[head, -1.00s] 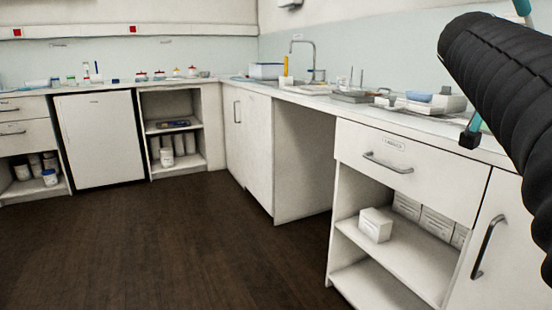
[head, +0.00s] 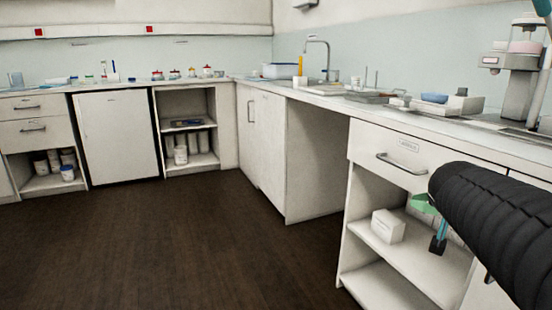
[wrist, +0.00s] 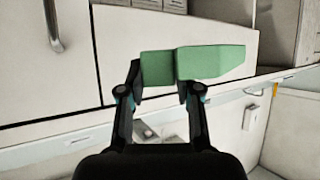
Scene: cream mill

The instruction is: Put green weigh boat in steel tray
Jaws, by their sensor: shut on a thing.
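The green weigh boat (head: 422,204) is at the tip of my gripper (head: 437,226), in front of the open shelves on the right. In the wrist view my gripper (wrist: 162,88) is shut on the weigh boat (wrist: 208,63), which sticks out to the right past the fingers. The boat is in the air, below counter height. A grey tray (head: 372,97), likely the steel tray, lies on the right counter near the sink. It is small in view and I cannot make out its inside.
A white balance (head: 461,106) with a blue dish (head: 434,98) stands on the right counter. A larger instrument (head: 515,75) is at far right. A white box (head: 388,226) sits on the shelf below the drawer. The dark floor (head: 190,240) is clear.

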